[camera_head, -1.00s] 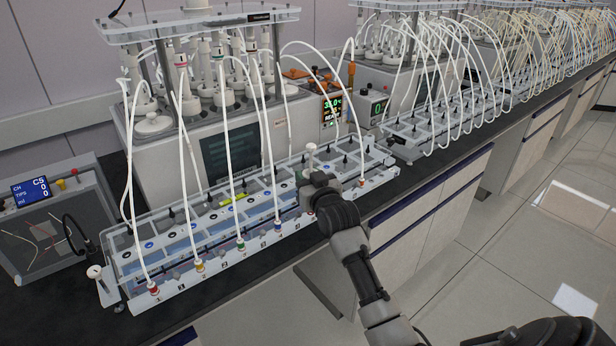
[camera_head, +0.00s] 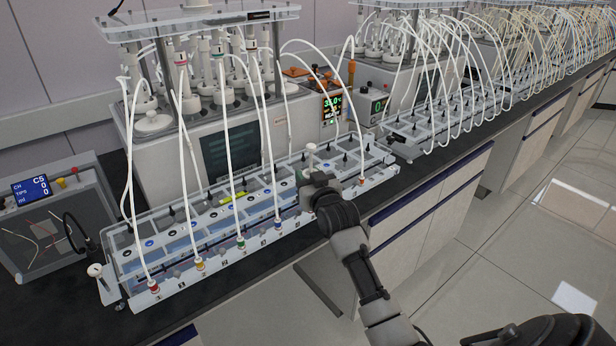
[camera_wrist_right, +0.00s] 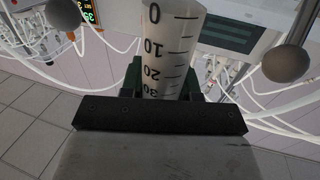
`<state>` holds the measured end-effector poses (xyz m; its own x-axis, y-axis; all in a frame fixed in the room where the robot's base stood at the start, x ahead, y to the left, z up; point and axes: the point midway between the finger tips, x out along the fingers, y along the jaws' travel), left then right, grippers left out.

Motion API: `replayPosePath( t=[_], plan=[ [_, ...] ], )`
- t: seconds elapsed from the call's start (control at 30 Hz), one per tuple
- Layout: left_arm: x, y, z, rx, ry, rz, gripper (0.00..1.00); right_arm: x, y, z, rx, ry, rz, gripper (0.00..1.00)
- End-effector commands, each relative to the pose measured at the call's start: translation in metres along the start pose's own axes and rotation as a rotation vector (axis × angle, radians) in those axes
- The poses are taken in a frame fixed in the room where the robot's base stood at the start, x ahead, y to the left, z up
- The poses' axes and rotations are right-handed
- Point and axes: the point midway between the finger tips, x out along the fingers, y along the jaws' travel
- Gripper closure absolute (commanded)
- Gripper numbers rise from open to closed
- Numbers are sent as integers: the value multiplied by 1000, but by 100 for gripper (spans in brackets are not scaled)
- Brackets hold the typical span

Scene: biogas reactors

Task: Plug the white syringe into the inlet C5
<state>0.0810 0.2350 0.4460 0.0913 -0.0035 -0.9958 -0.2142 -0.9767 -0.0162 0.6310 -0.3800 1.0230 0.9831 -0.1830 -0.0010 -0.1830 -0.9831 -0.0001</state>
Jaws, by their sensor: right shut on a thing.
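The white syringe (camera_head: 311,160) stands roughly upright, held in my right gripper (camera_head: 314,183) over the front right part of the near rack. In the right wrist view the white syringe barrel (camera_wrist_right: 165,45) with its black scale sits between the dark fingers (camera_wrist_right: 160,88), which are shut on it. The syringe's lower end is hidden behind the gripper. The near rack (camera_head: 180,290) has a front row of coloured, numbered ports. The inlet C5 cannot be made out for certain; the gripper covers the stretch between the blue port (camera_head: 277,222) and the orange port (camera_head: 361,181). My left gripper is not in view.
White tubes arch from the reactor unit (camera_head: 278,128) down to the rack's ports, on both sides of my right gripper. A small white-topped piece (camera_head: 95,270) stands at the rack's left end. A display box (camera_head: 45,190) is at left. The floor at right is clear.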

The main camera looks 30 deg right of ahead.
Motion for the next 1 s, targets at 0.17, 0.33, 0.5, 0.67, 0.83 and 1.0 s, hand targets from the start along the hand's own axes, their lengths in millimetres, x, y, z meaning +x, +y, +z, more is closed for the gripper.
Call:
replayPosePath(
  t=[0.17, 0.33, 0.5, 0.67, 0.83, 1.0],
  plan=[
    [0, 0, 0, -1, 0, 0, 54, 0, 0, 0, 0, 0, 0, 90],
    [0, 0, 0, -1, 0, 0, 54, 0, 0, 0, 0, 0, 0, 90],
    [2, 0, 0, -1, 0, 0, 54, 0, 0, 2, 0, 0, 0, 90],
    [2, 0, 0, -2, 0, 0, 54, 0, 0, 4, 0, 0, 0, 90],
    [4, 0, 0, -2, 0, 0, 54, 0, 0, 6, 0, 1, 0, 90],
    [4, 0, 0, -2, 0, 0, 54, 0, 0, 8, 0, 1, 0, 90]
  ],
)
